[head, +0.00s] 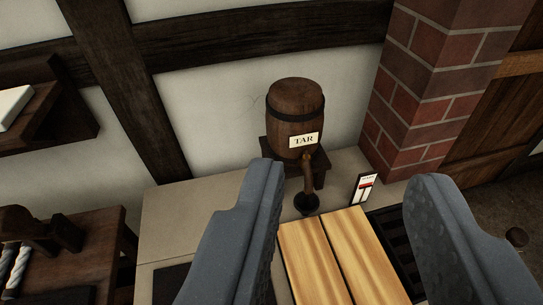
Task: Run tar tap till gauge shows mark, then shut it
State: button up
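A brown wooden barrel (296,101) with a white label reading TAR stands on a dark wooden stand (319,178) against the wall. A brown tap (307,167) comes out of its front, below the label. A dark round piece (306,203) is below the tap; whether it is part of the tap or a vessel is unclear. A small white gauge (362,189) with a red mark stands right of the tap; its level is too small to read. No tar stream is clearly visible. My gripper (345,174) is open and empty, its grey fingers spread in front of the tap and gauge.
Pale wooden boards (336,255) lie between my fingers, with a dark grating (391,235) to their right. A brick pillar (424,90) rises at right. A dark shelf (55,120) and a wooden bench (85,245) are at left. The pale countertop (185,215) is partly clear.

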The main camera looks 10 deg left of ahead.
aim_at(308, 175)
jog(key=shift+w+a, duration=0.15)
jog(key=shift+w, duration=0.3)
jog(key=w+d+f+t+p, duration=0.15)
jog(key=w+f+p, duration=0.35)
jog(key=w+f, duration=1.35)
notch_tip(308, 175, down, 21)
jog(key=w+n+y+p, duration=0.1)
jog(key=w+y+p, duration=0.1)
jog(key=p, duration=0.4)
jog(key=shift+t, duration=0.45)
jog(key=w, duration=0.4)
jog(key=w+a, duration=0.1)
jog(key=w, duration=0.4)
jog(key=w+a, duration=0.1)
jog(key=w, duration=0.3)
jog(key=shift+w+f+p, duration=0.2)
jog(key=shift+w+p, duration=0.1)
jog(key=shift+p, duration=0.05)
